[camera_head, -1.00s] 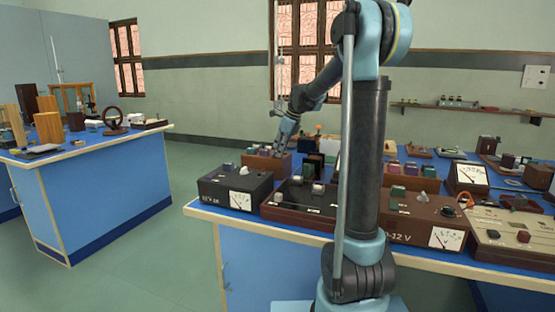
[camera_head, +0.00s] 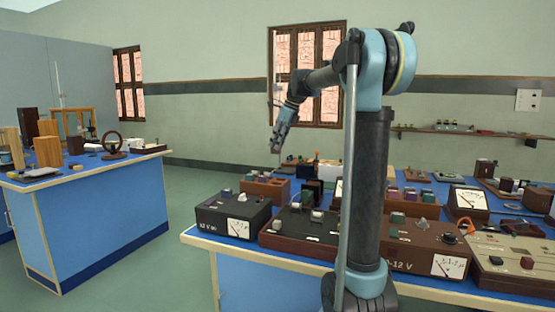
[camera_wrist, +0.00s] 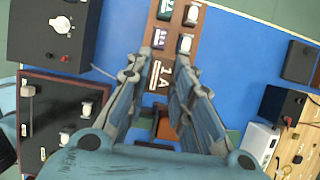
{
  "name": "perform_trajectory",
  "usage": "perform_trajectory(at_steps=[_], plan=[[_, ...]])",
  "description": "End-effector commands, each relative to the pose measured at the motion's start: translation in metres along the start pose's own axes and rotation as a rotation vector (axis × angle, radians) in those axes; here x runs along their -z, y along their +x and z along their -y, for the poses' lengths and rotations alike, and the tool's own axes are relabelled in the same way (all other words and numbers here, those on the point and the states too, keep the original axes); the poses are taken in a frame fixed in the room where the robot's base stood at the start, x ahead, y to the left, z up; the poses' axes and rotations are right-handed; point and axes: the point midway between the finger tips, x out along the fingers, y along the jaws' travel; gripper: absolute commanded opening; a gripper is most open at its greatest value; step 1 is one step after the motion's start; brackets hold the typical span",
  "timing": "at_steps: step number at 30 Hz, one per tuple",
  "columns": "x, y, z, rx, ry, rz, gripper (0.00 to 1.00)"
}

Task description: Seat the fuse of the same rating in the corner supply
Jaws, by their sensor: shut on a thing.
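The corner supply (camera_head: 232,215) is a black box with a white meter and a knob, at the near left corner of the right bench. It looks to be the black box (camera_wrist: 45,45) at upper left in the wrist view. A brown wooden fuse rack (camera_head: 264,188) stands behind it. In the wrist view the rack (camera_wrist: 158,73) bears a "1A" mark, beside green and purple pieces and white ones. My gripper (camera_head: 277,147) is raised above the rack, pointing down, shut on what is likely a fuse. The held piece and its rating cannot be made out between the fingers (camera_wrist: 167,50).
A dark red-brown supply (camera_head: 300,236) stands right of the corner supply, and a brown supply (camera_head: 425,247) with a meter further right. Instruments crowd the bench behind. Another blue bench (camera_head: 90,215) stands left, across a floor gap. Bare blue top shows around the rack.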

Motion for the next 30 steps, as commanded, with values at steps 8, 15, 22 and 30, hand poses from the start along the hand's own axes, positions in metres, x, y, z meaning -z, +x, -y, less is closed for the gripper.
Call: perform_trajectory(at_steps=[8,15,22,30], plan=[[-0.012,-0.029,0.0,0.0,0.0,0.0,0.0],[-0.016,-0.038,0.0,0.0,0.0,0.0,0.0],[-0.02,-0.047,0.0,0.0,0.0,0.0,0.0],[-0.024,-0.057,0.0,0.0,0.0,0.0,0.0]])
